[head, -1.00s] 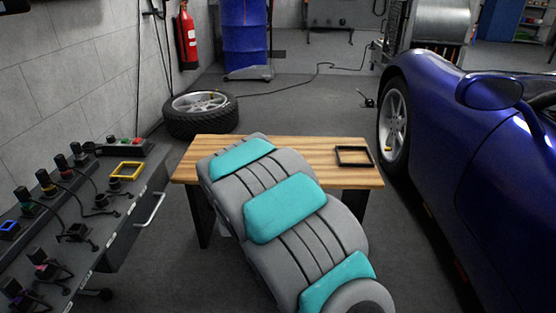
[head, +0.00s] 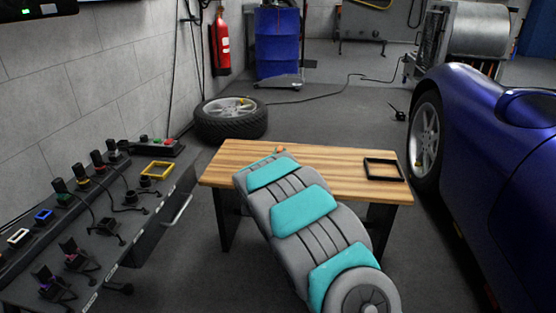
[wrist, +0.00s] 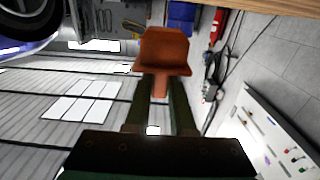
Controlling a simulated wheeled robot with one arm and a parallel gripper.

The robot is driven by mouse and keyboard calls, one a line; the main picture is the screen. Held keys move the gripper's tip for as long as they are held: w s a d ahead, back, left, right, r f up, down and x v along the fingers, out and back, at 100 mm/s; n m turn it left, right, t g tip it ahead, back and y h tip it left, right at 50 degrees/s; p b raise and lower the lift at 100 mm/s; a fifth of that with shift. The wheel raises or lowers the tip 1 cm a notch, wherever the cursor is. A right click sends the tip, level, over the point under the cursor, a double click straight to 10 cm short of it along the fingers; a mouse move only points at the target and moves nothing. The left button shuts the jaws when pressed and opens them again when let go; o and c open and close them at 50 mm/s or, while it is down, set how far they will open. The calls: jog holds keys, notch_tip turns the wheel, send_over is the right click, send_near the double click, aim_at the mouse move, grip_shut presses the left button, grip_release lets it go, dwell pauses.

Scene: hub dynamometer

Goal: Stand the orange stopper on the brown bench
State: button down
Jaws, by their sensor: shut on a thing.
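The orange stopper (wrist: 165,52) is held between the fingertips of my gripper (wrist: 160,92) in the wrist view, its wide block beyond the fingers and a narrower stem between them. In the head view a small orange bit of the stopper (head: 280,149) shows just past the end of my arm, near the far edge of the brown bench (head: 340,165). My arm hides the gripper there. I cannot tell the height of the stopper above the bench top.
A black square frame (head: 383,169) lies on the bench's right side. A grey control desk (head: 150,235) stands at left, a blue car (head: 500,150) at right, and a loose wheel (head: 231,119) behind. The bench top between my arm and the black frame is clear.

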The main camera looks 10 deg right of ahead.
jog(key=shift+w+f, duration=0.15)
jog(key=shift+w, duration=0.55)
jog(key=shift+w+f, duration=0.1)
jog(key=shift+w, duration=0.55)
jog(key=shift+a+f, duration=0.1)
jog(key=shift+f, duration=1.65)
jog(key=shift+f, duration=0.15)
jog(key=c, duration=0.8)
grip_release()
jog(key=shift+o, duration=0.2)
